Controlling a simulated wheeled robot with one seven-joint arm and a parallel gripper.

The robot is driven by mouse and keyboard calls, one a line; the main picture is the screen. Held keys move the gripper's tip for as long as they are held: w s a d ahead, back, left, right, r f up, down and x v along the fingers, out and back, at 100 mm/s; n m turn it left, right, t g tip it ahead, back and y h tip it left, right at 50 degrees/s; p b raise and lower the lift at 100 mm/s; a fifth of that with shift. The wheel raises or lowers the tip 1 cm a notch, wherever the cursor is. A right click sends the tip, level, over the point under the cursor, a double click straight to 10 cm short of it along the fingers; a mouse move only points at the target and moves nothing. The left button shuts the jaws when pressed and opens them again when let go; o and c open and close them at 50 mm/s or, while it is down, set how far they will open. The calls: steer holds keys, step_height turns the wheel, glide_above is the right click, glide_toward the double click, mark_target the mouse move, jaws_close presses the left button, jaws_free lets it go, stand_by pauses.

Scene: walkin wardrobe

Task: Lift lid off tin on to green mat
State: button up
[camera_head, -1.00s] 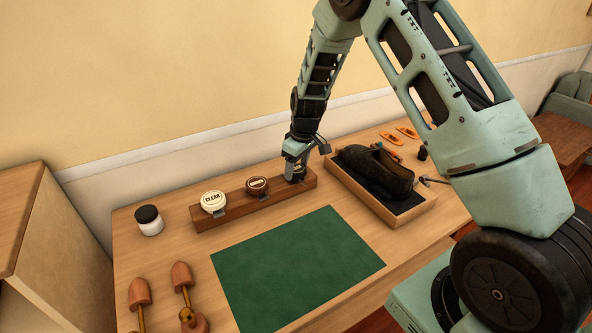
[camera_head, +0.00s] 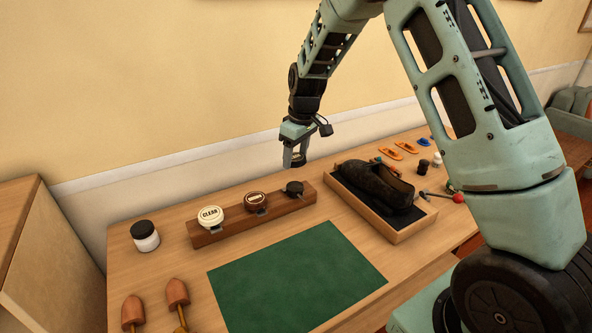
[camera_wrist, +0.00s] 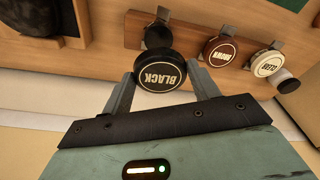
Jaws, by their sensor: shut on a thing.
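My gripper (camera_head: 295,162) is shut on the round black lid marked BLACK (camera_wrist: 160,76), its fingers on either side of the rim. It holds the lid above the rack, clear of the dark open tin (camera_head: 293,188), which sits at the rack's right end. The tin also shows beyond the lid in the wrist view (camera_wrist: 158,36), partly hidden. The green mat (camera_head: 296,278) lies flat and empty on the table, in front of the rack.
The wooden rack (camera_head: 235,229) also holds tins marked CLEAR (camera_head: 210,215) and brown (camera_head: 256,201). A white jar (camera_head: 145,236) stands left. A tray (camera_head: 403,233) with a dark shoe (camera_head: 375,185) is right of the mat. Shoe trees (camera_head: 177,293) lie at front left.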

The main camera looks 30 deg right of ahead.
mark_target(296, 157)
steer(key=shift+r+p, duration=1.35)
steer(key=shift+r, duration=1)
